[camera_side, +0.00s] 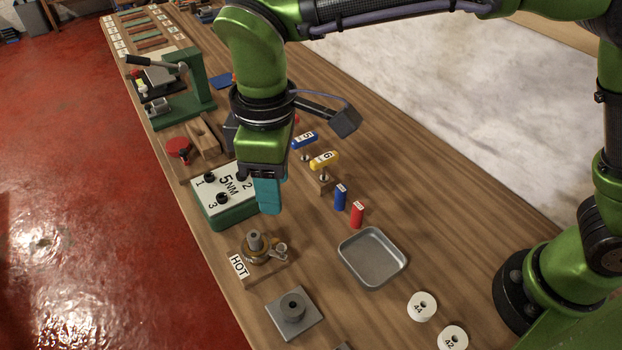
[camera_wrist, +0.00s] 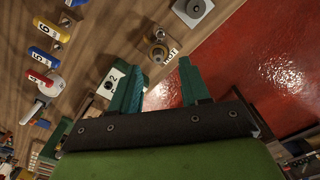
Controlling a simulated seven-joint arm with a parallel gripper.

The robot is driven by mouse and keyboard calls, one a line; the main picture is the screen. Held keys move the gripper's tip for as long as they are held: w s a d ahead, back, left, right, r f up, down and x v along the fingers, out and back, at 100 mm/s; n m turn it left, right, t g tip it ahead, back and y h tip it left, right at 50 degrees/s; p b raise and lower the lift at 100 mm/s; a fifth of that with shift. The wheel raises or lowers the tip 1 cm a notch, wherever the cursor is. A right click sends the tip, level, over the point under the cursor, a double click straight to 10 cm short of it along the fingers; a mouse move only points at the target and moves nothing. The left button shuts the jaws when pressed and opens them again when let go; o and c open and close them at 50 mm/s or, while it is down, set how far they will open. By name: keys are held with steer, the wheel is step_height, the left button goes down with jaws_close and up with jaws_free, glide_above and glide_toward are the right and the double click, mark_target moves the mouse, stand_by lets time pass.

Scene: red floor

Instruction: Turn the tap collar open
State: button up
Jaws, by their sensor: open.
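The tap is a small brass fitting with a grey upright stem (camera_side: 257,244), on a wooden block (camera_side: 266,271) labelled HOT. It also shows in the wrist view (camera_wrist: 158,50), beyond the fingertips and roughly between them. A small side part sticks out at its right in the side view. Whether the collar is open or closed cannot be told. My gripper (camera_side: 268,205) points down with teal fingers, above and behind the tap, near the green box. In the wrist view my gripper (camera_wrist: 162,75) has its two fingers well apart with nothing between them.
A green box (camera_side: 228,218) marked 5NM stands just behind the tap. A grey plate with a round boss (camera_side: 312,322) lies in front, and a metal tray (camera_side: 352,243) lies to the right. Blue (camera_side: 340,197) and red (camera_side: 357,214) cylinders stand behind the tray.

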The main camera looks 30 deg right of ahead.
steer(key=shift+r, duration=1.45)
steer(key=s+d+m+t, duration=0.2)
steer(key=d+m, duration=0.2)
steer(key=d, duration=0.6)
steer(key=s+d+m+t+y, duration=0.1)
steer(key=d+m, duration=0.4)
steer(key=d, duration=0.5)
steer(key=s+d+m+t+y, duration=0.1)
steer(key=s+d+m+t, duration=0.3)
steer(key=d, duration=0.6)
steer(key=shift+s+d+r+m, duration=0.2)
steer(key=shift+s+r+m, duration=0.25)
steer(key=shift+m, duration=0.25)
